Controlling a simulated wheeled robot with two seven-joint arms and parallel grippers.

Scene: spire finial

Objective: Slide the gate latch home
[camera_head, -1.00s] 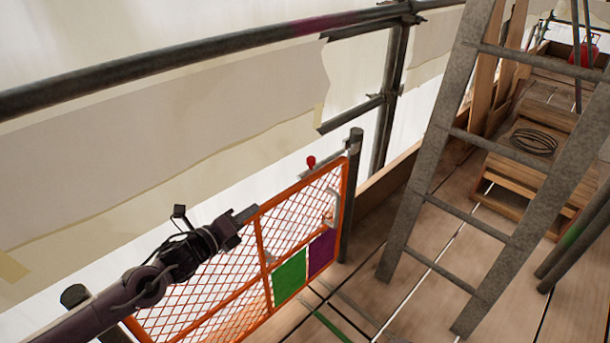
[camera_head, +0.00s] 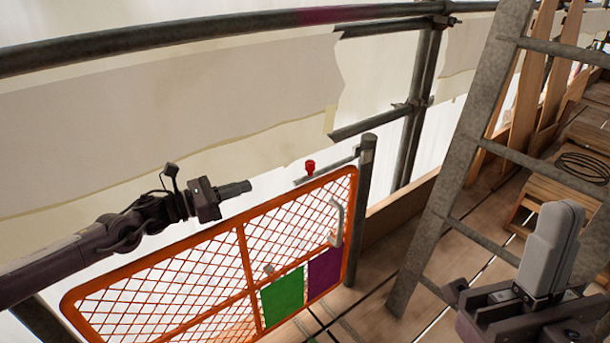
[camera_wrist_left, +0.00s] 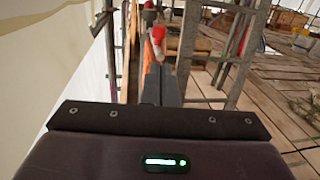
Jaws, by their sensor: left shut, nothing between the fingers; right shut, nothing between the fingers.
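The orange mesh gate (camera_head: 245,235) stands upright across the lower middle of the head view, with a green panel (camera_head: 283,297) and a purple panel (camera_head: 325,271). The latch (camera_head: 326,170) is a grey bar with a red knob (camera_head: 310,166) at the gate's top right corner, near the grey post (camera_head: 362,190). My left gripper (camera_head: 248,186) is shut and empty, above the gate's top rail and left of the knob, apart from it. In the left wrist view the red knob (camera_wrist_left: 158,35) shows just beyond the fingertips. My right gripper (camera_head: 560,215) is shut and empty at lower right.
A grey ladder (camera_head: 462,170) leans right of the post, close to my right gripper. A scaffold rail (camera_head: 200,42) runs along the top, before pale sheeting. A coil (camera_head: 583,166) lies on a wooden stack at right.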

